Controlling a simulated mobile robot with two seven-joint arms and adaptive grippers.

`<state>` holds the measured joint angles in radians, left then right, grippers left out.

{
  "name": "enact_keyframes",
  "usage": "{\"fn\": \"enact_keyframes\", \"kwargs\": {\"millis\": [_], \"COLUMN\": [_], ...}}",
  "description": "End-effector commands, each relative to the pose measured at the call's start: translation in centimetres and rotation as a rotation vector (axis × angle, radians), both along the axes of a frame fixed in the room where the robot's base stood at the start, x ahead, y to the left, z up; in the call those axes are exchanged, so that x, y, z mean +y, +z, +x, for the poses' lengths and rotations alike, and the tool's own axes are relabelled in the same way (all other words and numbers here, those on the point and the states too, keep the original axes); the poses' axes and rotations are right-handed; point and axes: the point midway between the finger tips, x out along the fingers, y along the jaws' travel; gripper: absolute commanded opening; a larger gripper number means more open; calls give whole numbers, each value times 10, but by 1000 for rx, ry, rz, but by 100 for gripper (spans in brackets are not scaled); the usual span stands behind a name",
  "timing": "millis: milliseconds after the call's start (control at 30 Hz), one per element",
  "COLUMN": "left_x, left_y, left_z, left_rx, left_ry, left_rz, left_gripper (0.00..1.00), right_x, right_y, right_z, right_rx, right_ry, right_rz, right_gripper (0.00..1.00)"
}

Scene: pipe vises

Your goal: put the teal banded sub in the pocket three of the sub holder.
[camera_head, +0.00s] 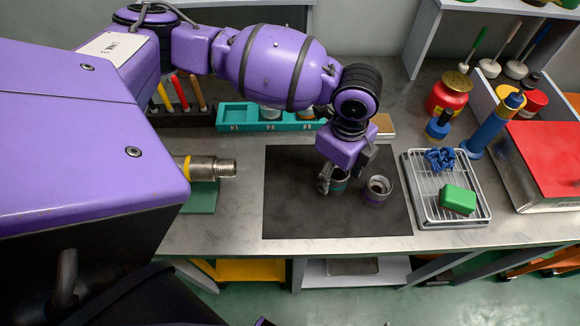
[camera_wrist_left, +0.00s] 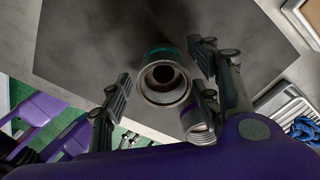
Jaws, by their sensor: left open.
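The teal banded sub (camera_head: 339,184) stands upright on the black mat, partly hidden by my left gripper (camera_head: 345,178). In the left wrist view the teal banded sub (camera_wrist_left: 165,88) shows its round open top, and the fingers of my left gripper (camera_wrist_left: 162,75) are spread on either side of it, with gaps. The teal sub holder (camera_head: 232,115) lies at the back of the bench. Grey subs (camera_head: 270,113) show at its middle and right pockets, though my arm and gripper partly cover the right end. My right gripper is not in view.
A purple-banded sub (camera_head: 377,190) stands close right of the gripper; it also shows in the left wrist view (camera_wrist_left: 196,122). A wire-rack tray (camera_head: 424,205) with a green block and blue cloth is further right. The black mat (camera_head: 295,215) is clear at left.

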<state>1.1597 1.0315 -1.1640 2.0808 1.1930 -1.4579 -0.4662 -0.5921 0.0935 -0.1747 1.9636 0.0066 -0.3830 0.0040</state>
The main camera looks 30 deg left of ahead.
Motion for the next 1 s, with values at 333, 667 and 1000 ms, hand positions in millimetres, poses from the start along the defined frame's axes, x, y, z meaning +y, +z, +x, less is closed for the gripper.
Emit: {"fn": "enact_keyframes", "kwargs": {"millis": [333,667,1000], "left_x": [0,0,0], "left_y": [-1,-1,7], "left_z": [0,1,2], "left_rx": [-1,-3,-6], "left_ry": [0,-1,0], "left_rz": [0,-1,-1], "left_gripper": [41,0,0], "right_x": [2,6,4], "right_y": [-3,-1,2], "right_z": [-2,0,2], "right_rx": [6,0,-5], "right_ry": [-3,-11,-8], "right_rz": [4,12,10], "right_gripper": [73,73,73]}}
